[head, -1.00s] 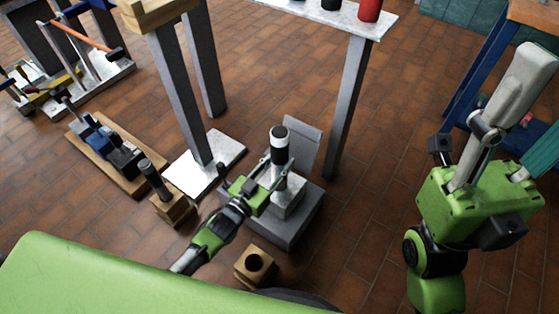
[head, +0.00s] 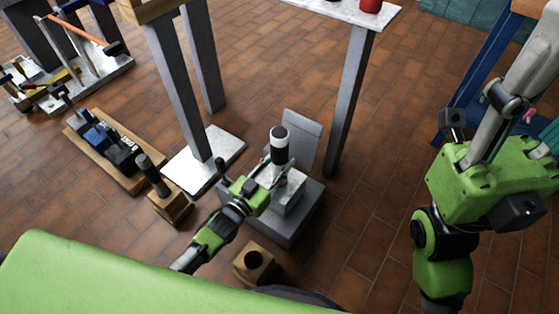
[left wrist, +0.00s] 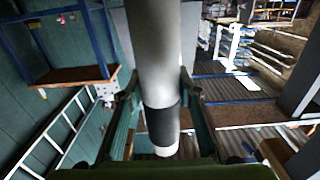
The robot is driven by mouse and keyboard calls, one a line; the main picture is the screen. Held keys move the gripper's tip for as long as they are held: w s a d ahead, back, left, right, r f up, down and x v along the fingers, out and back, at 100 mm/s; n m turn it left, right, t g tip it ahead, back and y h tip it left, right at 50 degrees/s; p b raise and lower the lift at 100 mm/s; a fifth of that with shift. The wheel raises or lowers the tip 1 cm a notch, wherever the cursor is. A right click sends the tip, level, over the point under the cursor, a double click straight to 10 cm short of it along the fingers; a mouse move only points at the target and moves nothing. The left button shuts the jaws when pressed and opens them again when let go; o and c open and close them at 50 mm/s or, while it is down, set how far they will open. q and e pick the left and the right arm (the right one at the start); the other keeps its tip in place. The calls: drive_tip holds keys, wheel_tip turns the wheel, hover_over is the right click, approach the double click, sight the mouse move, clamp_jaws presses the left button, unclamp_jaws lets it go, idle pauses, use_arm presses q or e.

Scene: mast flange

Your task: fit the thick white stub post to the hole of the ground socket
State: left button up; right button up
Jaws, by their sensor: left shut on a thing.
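The thick white stub post (head: 279,136) has a black band and stands upright in the head view. My left gripper (head: 275,174) is shut around its lower part. In the left wrist view the post (left wrist: 158,50) runs between the two fingers, with a dark band and a pale end below. The ground socket (head: 291,192) is a pale block on a grey base (head: 283,226), directly below the post in the head view. The fingers hide the post's lower end, so I cannot tell whether it is in the hole.
A wooden block with a hole (head: 254,262) stands in front of the socket. A wooden holder with a dark peg (head: 170,203) and a wooden tray of tools (head: 103,150) lie left. A grey table leg (head: 350,105) rises behind right. Brick floor right of the socket is clear.

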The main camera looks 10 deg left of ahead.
use_arm(q)
drive_tip(key=shift+f+b, duration=0.95)
drive_tip(key=shift+f, duration=0.3)
drive_tip(key=o, duration=1.4)
drive_tip(key=shift+f, duration=0.1)
drive_tip(key=v, duration=1.2)
